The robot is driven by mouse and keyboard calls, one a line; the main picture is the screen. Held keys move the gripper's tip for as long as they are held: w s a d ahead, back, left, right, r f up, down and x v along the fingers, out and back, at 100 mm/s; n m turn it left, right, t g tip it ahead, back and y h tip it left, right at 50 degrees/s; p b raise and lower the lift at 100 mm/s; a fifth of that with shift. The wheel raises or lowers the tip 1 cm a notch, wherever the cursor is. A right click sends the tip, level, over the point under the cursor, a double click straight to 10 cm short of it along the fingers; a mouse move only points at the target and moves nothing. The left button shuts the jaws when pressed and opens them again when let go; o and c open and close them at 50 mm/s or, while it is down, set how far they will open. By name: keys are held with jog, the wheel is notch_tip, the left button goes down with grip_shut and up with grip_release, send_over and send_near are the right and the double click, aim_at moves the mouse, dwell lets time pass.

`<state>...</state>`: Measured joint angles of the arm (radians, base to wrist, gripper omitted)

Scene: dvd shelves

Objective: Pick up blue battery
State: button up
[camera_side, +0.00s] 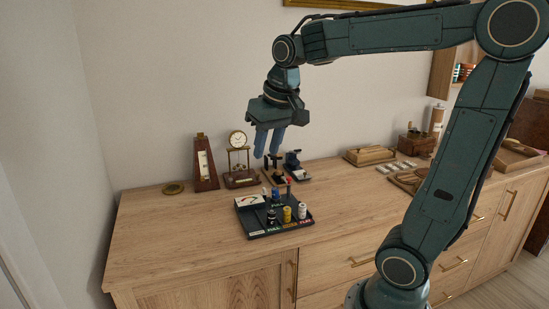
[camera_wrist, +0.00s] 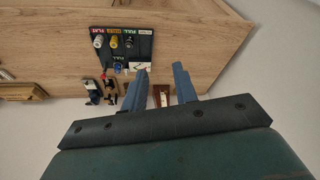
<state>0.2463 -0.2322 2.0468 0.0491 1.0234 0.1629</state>
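The blue battery (camera_side: 276,195) stands upright at the back of a black tray (camera_side: 252,221) on the wooden cabinet. In the wrist view the blue battery (camera_wrist: 118,67) is small, at the tray's lower edge, left of my fingers. A black battery (camera_side: 271,217), a yellow battery (camera_side: 287,214) and a white battery (camera_side: 302,211) stand along the tray's front. My gripper (camera_side: 266,155) hangs above and behind the tray, fingers pointing down. In the wrist view my gripper (camera_wrist: 160,70) has its two blue fingers apart with nothing between them.
A white dial meter (camera_side: 250,202) sits on the tray beside the blue battery. Behind stand a metronome (camera_side: 205,164), a small clock (camera_side: 239,160) and a dark device (camera_side: 293,165). A wooden butter dish (camera_side: 370,155) lies to the right.

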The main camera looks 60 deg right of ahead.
jog(key=w+d+f+m+g, duration=0.1)
jog(key=w+d+m, duration=0.2)
jog(key=w+d, duration=0.35)
jog(key=m+g+y, duration=0.1)
jog(key=m+g, duration=0.2)
jog(key=m, duration=0.3)
send_over(275, 194)
jog(key=w, duration=0.1)
notch_tip(275, 194, down, 13)
jog(key=shift+d, duration=0.55)
jog(key=shift+s+f, duration=0.15)
jog(key=shift+f, duration=4.15)
jog(key=shift+f, duration=0.1)
jog(key=shift+s+f, duration=0.1)
jog(key=shift+f, duration=2.4)
